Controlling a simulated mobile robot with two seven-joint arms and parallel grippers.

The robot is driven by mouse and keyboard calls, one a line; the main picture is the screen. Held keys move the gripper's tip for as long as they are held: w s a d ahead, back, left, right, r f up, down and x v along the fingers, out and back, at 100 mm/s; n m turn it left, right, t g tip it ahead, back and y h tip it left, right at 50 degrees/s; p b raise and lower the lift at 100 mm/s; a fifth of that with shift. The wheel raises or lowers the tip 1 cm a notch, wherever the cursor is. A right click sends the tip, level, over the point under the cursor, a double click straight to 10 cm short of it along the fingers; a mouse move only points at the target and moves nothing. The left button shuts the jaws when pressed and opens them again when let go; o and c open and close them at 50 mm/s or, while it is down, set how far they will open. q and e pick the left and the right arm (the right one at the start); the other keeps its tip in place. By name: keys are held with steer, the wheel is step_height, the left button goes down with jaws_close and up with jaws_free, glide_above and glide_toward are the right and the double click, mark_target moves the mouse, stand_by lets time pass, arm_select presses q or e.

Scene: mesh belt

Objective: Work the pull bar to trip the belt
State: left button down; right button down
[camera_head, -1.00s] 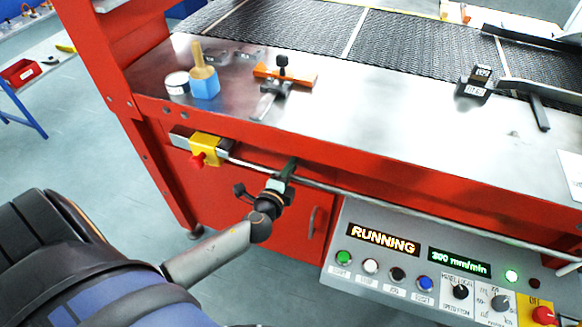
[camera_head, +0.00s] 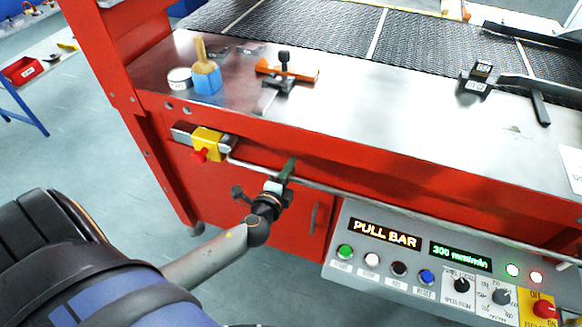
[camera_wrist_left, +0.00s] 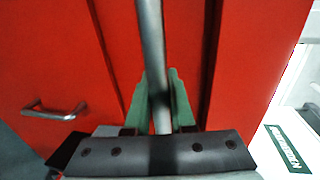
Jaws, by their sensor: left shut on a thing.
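The pull bar (camera_head: 345,194) is a thin grey metal rod running along the red front of the machine, below the steel worktop. In the left wrist view the bar (camera_wrist_left: 150,45) passes between the two green fingers of my left gripper (camera_wrist_left: 161,105). In the head view my left gripper (camera_head: 284,174) is shut on the bar near its left part. A yellow switch box (camera_head: 207,142) with a red knob sits at the bar's left end. The display (camera_head: 385,234) reads PULL BAR. The mesh belt (camera_head: 320,30) lies behind the worktop. My right gripper is out of view.
The control panel (camera_head: 410,262) with buttons and a red stop knob (camera_head: 545,309) is right of my gripper. On the worktop are a blue-based brush (camera_head: 207,78), a white roll (camera_head: 179,80) and an orange clamp tool (camera_head: 288,72). A cabinet handle (camera_head: 313,218) is below the bar.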

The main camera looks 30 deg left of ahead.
arm_select(q)
steer(key=shift+s+f, duration=0.15)
steer(key=c, duration=1.1)
jaws_free()
steer(key=shift+o, duration=0.2)
steer(key=shift+s, duration=0.15)
steer(key=b+v, duration=0.1)
steer(key=v, duration=1.1)
steer(key=shift+r, duration=0.25)
steer(key=shift+s+d, duration=0.1)
steer(key=shift+s, duration=0.05)
